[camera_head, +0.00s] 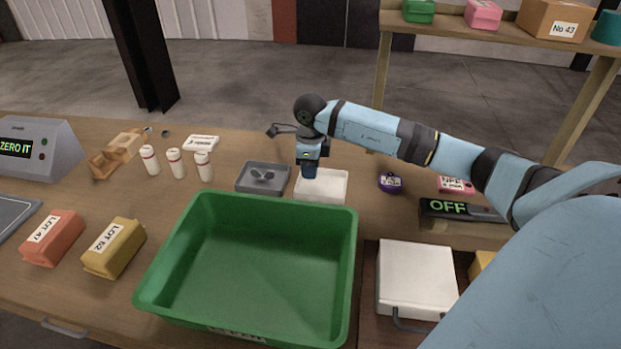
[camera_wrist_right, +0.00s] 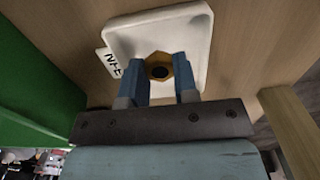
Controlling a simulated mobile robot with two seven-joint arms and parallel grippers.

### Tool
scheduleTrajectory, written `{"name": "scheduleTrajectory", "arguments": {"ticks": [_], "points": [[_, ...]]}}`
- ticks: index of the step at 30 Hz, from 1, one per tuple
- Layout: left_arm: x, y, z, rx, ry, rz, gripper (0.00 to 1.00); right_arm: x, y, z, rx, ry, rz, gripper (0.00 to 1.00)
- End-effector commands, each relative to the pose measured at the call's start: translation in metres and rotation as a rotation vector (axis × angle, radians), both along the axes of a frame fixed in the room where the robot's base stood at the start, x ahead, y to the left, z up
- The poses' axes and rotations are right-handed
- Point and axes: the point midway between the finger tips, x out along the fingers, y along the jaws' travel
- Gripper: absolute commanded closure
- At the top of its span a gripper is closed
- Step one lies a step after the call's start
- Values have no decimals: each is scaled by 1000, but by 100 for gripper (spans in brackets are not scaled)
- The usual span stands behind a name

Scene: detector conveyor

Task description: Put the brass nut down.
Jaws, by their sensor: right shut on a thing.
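The brass nut (camera_wrist_right: 158,68) is a gold hexagonal ring with a dark hole, seen in the right wrist view between the blue fingertips of my right gripper (camera_wrist_right: 162,85). My right gripper is shut on the nut. The white tray (camera_wrist_right: 183,37) lies behind the nut in that view; whether the nut touches it I cannot tell. In the head view my right gripper (camera_head: 309,170) points down at the back part of the white tray (camera_head: 322,193), and the nut is hidden there. My left gripper is not in view.
A grey tray (camera_head: 263,177) with small metal parts stands left of the white tray. The large green bin (camera_head: 180,250) is in front. A purple round item (camera_head: 390,182) is to the right. White bottles (camera_head: 175,163) stand further left.

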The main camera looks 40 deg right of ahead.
Motion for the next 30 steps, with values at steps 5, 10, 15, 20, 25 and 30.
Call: {"name": "scheduleTrajectory", "arguments": {"ticks": [5,10,15,20,25,30], "points": [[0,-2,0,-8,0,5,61,-1,0,-27,1,3,1,95],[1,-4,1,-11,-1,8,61,0,0,-39,1,1,1,95],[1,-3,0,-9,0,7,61,0,0,-38,0,0,1,95],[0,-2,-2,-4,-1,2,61,0,0,-42,1,1,1,68],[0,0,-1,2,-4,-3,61,0,0,-41,0,1,1,47],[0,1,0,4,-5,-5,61,0,0,-41,0,1,1,47]]}}
